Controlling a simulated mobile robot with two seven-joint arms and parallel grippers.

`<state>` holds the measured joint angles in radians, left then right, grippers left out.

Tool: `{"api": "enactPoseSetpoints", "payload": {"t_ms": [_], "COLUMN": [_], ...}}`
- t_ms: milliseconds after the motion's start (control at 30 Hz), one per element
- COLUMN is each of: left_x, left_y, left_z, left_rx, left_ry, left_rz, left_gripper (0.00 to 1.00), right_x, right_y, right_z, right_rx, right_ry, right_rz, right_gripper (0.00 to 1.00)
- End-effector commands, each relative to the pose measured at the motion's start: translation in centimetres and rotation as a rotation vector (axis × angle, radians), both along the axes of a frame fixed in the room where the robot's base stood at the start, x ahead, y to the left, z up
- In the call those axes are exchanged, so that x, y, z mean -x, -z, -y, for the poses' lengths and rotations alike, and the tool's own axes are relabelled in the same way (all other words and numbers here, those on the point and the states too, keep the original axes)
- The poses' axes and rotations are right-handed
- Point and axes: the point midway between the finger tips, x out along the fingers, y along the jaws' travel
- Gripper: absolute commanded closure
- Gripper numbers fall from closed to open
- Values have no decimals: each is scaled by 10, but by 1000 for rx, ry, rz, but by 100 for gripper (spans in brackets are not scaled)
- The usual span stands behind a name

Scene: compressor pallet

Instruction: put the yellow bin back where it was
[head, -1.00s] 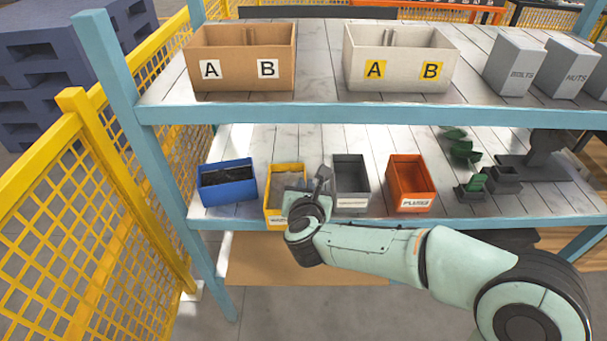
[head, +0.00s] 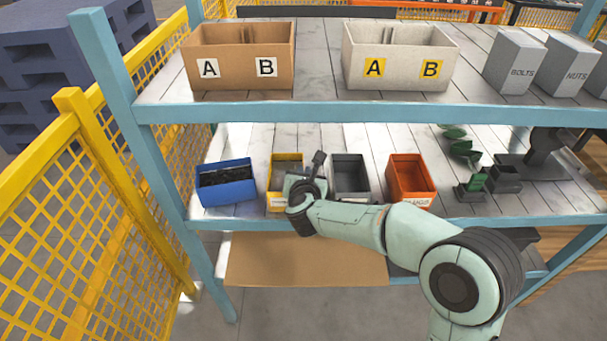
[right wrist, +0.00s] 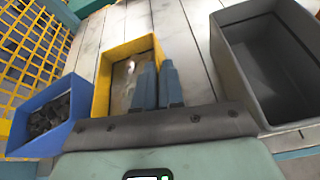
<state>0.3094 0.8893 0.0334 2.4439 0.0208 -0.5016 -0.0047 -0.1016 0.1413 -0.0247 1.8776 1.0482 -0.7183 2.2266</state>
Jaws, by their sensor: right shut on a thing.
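The yellow bin (head: 286,164) stands on the lower shelf between the blue and grey bins. My right gripper (head: 301,181) hides part of its front and right side. In the right wrist view, the bin (right wrist: 102,88) appears left of and behind my gripper's fingers (right wrist: 158,66). The fingers are close together at its right wall and shut on it. Contents in the bin look pale and are partly hidden. I cannot tell whether its base touches the shelf. My left gripper is not in view.
The blue bin (head: 227,186) with dark contents is close on the left. The grey bin (head: 350,165) is close on the right, with the orange bin (head: 408,165) beyond. The upper shelf edge (head: 370,112) runs above. Bare lower shelf (head: 330,138) shows behind the bins.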

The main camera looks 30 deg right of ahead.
Motion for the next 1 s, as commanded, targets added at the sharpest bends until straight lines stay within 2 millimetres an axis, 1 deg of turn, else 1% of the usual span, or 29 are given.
{"api": "enactPoseSetpoints", "payload": {"t_ms": [33,67,100,133,400,533,667,900,1000], "left_x": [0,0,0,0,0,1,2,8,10], "left_y": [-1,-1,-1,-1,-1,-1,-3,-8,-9], "left_z": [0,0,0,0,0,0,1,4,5], "left_rx": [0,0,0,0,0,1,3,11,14], "left_ry": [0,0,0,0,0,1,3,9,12], "left_rz": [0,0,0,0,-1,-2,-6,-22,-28], "left_gripper": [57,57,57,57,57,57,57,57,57], "right_x": [0,0,0,0,1,7,25,67,80], "right_y": [-3,0,0,0,-1,-5,-14,-34,-40], "right_z": [0,0,0,0,-1,-5,-15,-40,-47], "right_rx": [0,0,0,0,-1,0,0,0,1], "right_ry": [0,-1,-1,-1,-1,-2,-3,-3,-2], "right_rz": [5,-1,-1,-1,0,1,2,2,1], "right_gripper": [100,82,69,66,66,66,66,66,66]}}
